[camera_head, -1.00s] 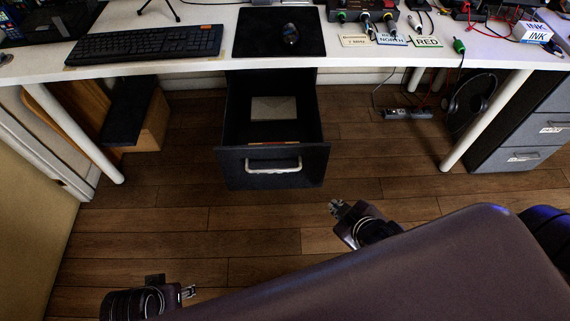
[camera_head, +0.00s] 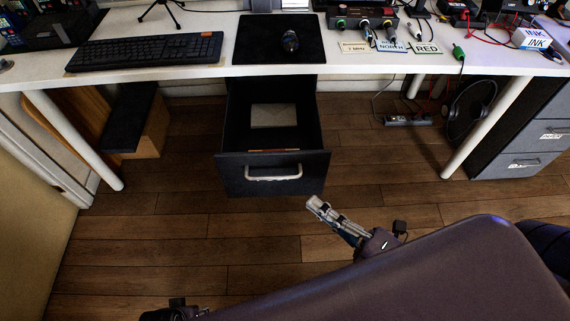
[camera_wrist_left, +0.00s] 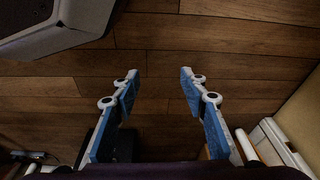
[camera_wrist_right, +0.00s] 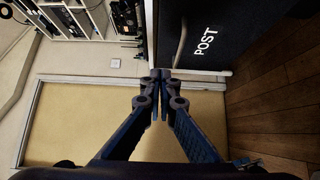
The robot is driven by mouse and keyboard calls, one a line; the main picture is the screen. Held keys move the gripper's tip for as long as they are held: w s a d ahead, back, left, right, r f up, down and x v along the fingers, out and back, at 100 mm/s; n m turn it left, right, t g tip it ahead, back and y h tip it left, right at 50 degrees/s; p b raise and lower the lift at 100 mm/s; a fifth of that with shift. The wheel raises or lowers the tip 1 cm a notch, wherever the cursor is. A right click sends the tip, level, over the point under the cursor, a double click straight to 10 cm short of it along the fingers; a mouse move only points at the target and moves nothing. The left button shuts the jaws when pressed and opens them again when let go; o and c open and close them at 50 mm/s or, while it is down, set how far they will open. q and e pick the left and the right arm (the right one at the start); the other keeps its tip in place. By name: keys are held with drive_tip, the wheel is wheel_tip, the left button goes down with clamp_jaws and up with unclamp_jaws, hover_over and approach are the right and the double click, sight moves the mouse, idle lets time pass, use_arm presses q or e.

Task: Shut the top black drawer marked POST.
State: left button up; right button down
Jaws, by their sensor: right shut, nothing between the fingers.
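The black drawer (camera_head: 232,176) under the desk stands pulled out, with its pale handle (camera_head: 273,173) facing me. A light envelope (camera_head: 273,116) lies inside it. In the right wrist view, the drawer front (camera_wrist_right: 250,35) fills the upper right and carries the white word POST. My right gripper (camera_head: 315,204) is shut and empty, just in front of the drawer's lower right corner; I cannot tell whether it touches. Its tips (camera_wrist_right: 160,73) show beside the drawer front's edge. My left gripper (camera_wrist_left: 160,73) is open and empty over the floor, mostly cut off in the head view.
The white desk (camera_head: 200,77) carries a keyboard (camera_head: 145,51) and a mouse on a black mat (camera_head: 262,45). White legs (camera_head: 487,128) stand at both sides. A grey cabinet (camera_head: 520,143) is at the right. The wooden floor before the drawer is clear.

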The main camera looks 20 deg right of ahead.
approach(273, 156)
drive_tip(key=w+a, duration=0.2)
drive_tip(key=a, duration=0.2)
drive_tip(key=w, duration=0.3)
drive_tip(key=shift+d+r+b, duration=0.1)
drive_tip(key=shift+d+b, duration=0.2)
drive_tip(key=shift+d, duration=0.1)
use_arm(q)
drive_tip(key=shift+w+r, duration=0.25)
drive_tip(key=shift+r, duration=0.35)
drive_tip(key=shift+w+r, duration=0.2)
drive_tip(key=shift+r, duration=0.4)
use_arm(e)
drive_tip(key=shift+w, duration=0.15)
